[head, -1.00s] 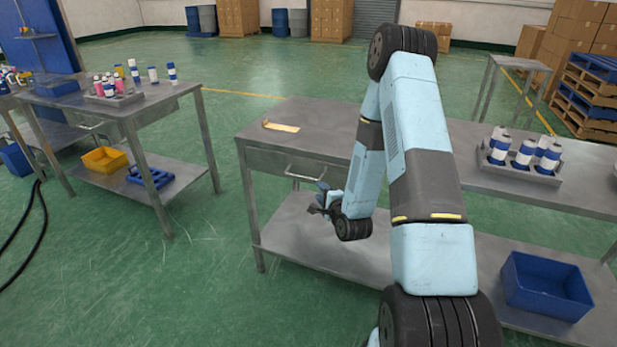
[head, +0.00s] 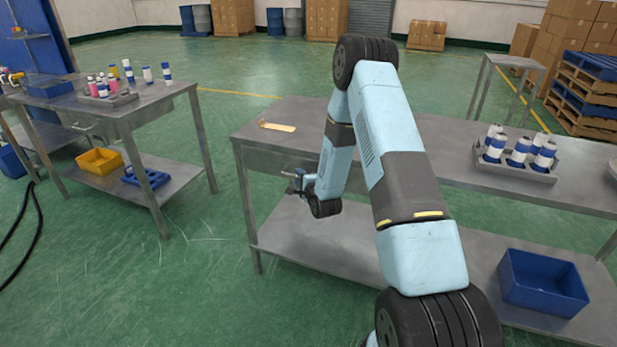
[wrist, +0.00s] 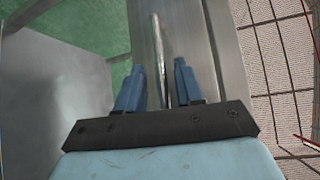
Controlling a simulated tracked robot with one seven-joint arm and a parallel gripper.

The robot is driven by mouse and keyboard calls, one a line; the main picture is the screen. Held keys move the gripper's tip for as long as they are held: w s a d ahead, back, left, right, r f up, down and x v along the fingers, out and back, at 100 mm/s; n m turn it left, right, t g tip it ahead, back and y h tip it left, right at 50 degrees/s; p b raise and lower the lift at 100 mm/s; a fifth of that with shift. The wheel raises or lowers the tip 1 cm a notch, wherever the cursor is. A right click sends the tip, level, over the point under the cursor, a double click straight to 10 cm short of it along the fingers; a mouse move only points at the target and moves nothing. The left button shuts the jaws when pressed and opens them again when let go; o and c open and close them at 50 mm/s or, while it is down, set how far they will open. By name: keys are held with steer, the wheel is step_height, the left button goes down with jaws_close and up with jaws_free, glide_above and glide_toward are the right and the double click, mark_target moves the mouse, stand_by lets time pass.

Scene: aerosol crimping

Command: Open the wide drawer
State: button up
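The drawer (head: 262,163) is a grey metal front under the left end of the near steel table and looks shut. In the head view my gripper (head: 293,183) is at the front of this drawer and covers most of its handle. In the wrist view the handle (wrist: 158,45) is a thin metal bar running between the two blue fingers of my gripper (wrist: 158,84). The fingers stand apart, with the bar nearer the right finger. I see a gap on the left side; contact on the right cannot be told.
The near table (head: 430,140) carries a flat tan item (head: 278,127) and a grey rack (head: 512,168) of white-and-blue cans. A blue bin (head: 542,283) sits on its lower shelf. Another table (head: 150,98) with a drawer stands at the left. Green floor between the tables is clear.

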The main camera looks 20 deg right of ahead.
steer(key=shift+w, duration=0.35)
jaws_close()
steer(key=shift+f, duration=0.1)
stand_by(0.3)
